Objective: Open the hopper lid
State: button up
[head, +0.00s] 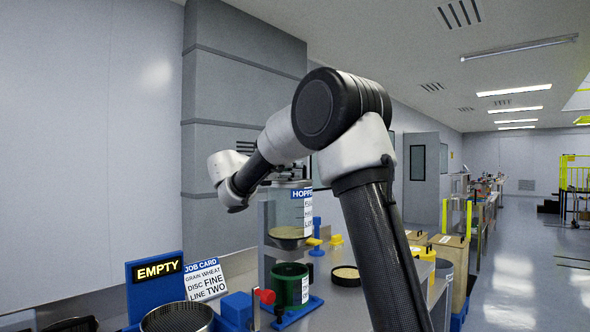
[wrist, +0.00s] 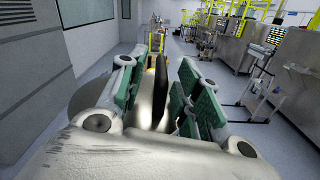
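The hopper (head: 284,217) is a clear container with a blue HOPPER label, standing on the bench behind my arm in the head view. Some tan grain shows low in it. My arm crosses in front of its top, so the lid cannot be made out. In the wrist view my gripper (wrist: 166,82) has its green-padded fingers spread apart. Pale and dark shapes show between the fingers; I cannot tell what they are or whether anything touches. A grey rounded shape (wrist: 84,106) shows behind the left finger. In the head view the fingers cannot be made out.
A green cylinder (head: 291,284) on a blue base stands below the hopper, with a red knob (head: 265,296) beside it. A dish of grain (head: 346,274), a sieve (head: 178,318), an EMPTY sign (head: 158,268) and a job card (head: 205,280) are nearby. Open floor lies right.

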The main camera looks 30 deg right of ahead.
jog(key=shift+x, duration=0.95)
jog(key=shift+s, duration=0.1)
grip_shut()
